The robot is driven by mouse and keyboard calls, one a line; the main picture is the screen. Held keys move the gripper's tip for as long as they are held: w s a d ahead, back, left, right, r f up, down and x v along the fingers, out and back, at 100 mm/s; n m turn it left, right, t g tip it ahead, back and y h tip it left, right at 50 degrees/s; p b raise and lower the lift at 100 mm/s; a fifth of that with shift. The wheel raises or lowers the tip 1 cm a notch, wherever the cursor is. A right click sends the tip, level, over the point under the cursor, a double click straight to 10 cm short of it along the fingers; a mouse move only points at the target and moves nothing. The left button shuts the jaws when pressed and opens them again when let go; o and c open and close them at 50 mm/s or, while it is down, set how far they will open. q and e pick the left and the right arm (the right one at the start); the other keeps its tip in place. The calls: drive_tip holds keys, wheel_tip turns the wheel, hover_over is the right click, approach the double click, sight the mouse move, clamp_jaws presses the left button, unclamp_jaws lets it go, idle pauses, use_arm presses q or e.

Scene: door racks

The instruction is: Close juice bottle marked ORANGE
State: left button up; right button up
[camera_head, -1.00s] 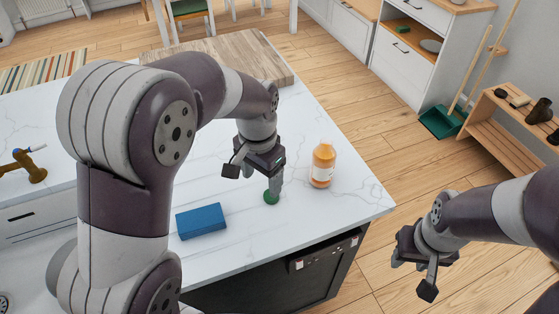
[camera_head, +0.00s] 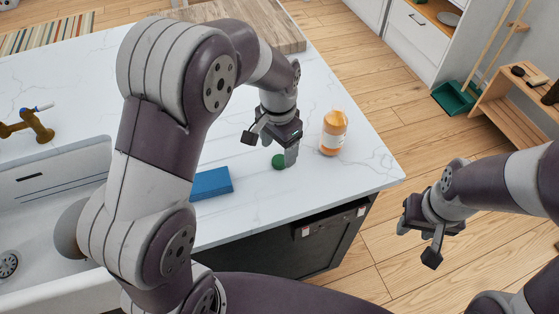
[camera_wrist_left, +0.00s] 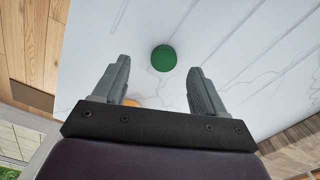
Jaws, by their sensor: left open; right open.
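The juice bottle (camera_head: 334,132) stands upright on the white counter, orange with a pale label; its lettering is too small to read. A round green cap (camera_head: 278,162) lies on the counter to its left. My left gripper (camera_head: 270,148) is open and empty, just over the cap and left of the bottle. In the left wrist view the cap (camera_wrist_left: 164,58) shows between the open fingers, and a sliver of orange (camera_wrist_left: 131,103) shows low by the left finger. My right gripper (camera_head: 417,243) is open and empty, off the counter's right side.
A blue block (camera_head: 211,183) lies on the counter left of the cap. A wooden board (camera_head: 271,26) lies at the back. A sink (camera_head: 60,178) with a brass tap (camera_head: 30,128) is at the left. The counter's right edge is close to the bottle.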

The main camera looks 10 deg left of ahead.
sight(278, 161)
use_arm(q)
drive_tip(key=shift+w+f, duration=0.15)
drive_tip(key=shift+w, duration=0.05)
drive_tip(key=f, duration=0.5)
drive_tip(key=shift+w+a+p, duration=0.2)
drive_tip(key=shift+w+p, duration=0.1)
drive_tip(key=shift+p, duration=0.05)
drive_tip(key=shift+s, duration=0.1)
drive_tip(key=c, duration=1.1)
